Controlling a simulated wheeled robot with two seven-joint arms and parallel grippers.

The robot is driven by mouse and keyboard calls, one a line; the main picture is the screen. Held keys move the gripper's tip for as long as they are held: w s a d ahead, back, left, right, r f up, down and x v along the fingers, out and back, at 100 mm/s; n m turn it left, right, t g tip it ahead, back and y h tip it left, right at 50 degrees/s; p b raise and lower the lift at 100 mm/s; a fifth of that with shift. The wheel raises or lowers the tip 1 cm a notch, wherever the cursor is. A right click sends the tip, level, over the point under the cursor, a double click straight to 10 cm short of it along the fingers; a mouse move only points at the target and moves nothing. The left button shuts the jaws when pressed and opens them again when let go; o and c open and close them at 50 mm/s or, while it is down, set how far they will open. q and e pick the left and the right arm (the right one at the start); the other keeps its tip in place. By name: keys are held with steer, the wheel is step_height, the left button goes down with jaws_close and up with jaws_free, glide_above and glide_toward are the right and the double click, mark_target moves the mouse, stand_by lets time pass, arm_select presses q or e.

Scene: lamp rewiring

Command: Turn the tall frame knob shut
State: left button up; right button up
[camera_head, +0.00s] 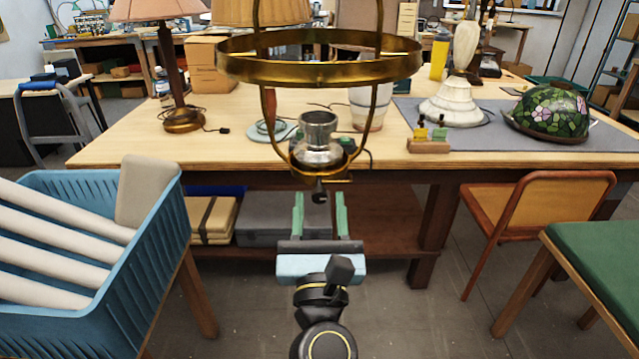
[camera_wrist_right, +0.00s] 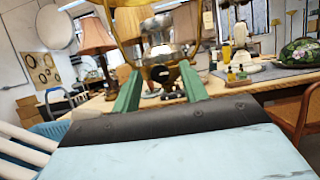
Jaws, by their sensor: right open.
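The tall frame (camera_head: 385,64) is a brass ring with curved arms, in front of the worktable at the upper middle of the head view. A silver socket (camera_head: 318,140) sits low inside it. A small dark knob (camera_head: 319,196) shows below the socket; in the right wrist view, a dark round knob (camera_wrist_right: 160,73) shows just beyond the fingertips. My right gripper (camera_head: 320,200) is open, with its green fingers pointing at the knob and one on each side of it in the picture. I cannot tell whether the fingertips touch it. My left gripper is not in view.
The wooden worktable (camera_head: 110,150) stands behind the frame with lamps and a floral shade (camera_head: 551,112). A blue crate (camera_head: 150,245) of pale rolls is at left. An orange chair (camera_head: 540,205) and green-topped bench (camera_head: 600,255) are at right. Floor between them is bare.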

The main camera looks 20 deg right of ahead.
steer(key=shift+x, duration=1.4)
steer(key=shift+c, duration=0.2)
steer(key=shift+p, duration=0.35)
jaws_close()
